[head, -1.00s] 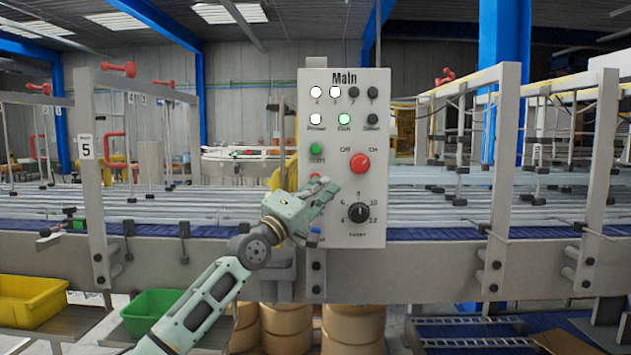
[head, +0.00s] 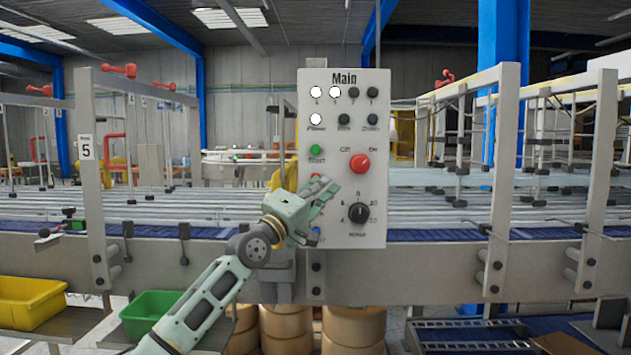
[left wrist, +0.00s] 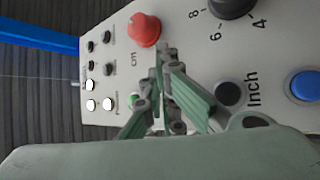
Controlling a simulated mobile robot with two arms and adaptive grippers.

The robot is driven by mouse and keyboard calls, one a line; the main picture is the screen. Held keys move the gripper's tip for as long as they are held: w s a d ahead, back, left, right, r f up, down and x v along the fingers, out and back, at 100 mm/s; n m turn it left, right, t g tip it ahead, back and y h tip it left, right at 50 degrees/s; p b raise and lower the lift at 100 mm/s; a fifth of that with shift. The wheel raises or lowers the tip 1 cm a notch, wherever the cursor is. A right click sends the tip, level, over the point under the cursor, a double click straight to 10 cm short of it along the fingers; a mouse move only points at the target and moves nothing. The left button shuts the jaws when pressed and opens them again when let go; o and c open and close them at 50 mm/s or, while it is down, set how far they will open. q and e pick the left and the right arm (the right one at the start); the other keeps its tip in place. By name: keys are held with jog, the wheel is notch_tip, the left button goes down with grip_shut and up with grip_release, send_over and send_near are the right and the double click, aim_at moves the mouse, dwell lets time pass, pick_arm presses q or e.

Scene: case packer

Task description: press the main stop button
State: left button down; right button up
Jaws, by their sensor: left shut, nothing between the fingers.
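The white control panel marked Main (head: 345,75) stands upright ahead. A small red button (head: 316,176) sits below the green start button (head: 316,150); my gripper covers part of it in the head view and hides it in the left wrist view. My left gripper (head: 326,186) is shut and empty, its fingertips at the panel's left column, just beside or over the small red button. I cannot tell whether they touch it. The left wrist view shows the shut fingers (left wrist: 168,60) in front of the panel. My right gripper is not in view.
A large red knob (head: 359,163) with Off and On marks and a black dial (head: 358,213) are right of my gripper. A blue button (left wrist: 304,85) lies low on the panel. The conveyor (head: 440,262) runs behind. Yellow (head: 30,303) and green (head: 150,312) bins stand lower left.

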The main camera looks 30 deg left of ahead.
pick_arm(q)
jog(key=shift+w+a+b, duration=0.1)
jog(key=shift+b, duration=0.3)
dwell(0.3)
jog(key=shift+s+d+p, duration=0.45)
jog(key=shift+s+p, duration=0.35)
jog(key=shift+p, duration=1.9)
jog(key=s+d+p, duration=0.1)
jog(key=p, duration=0.1)
jog(key=s+p, duration=0.2)
jog(key=p, duration=0.1)
jog(key=s+d+p, duration=0.1)
jog(key=p, duration=0.2)
jog(key=shift+s+d, duration=0.15)
jog(key=shift+d, duration=0.2)
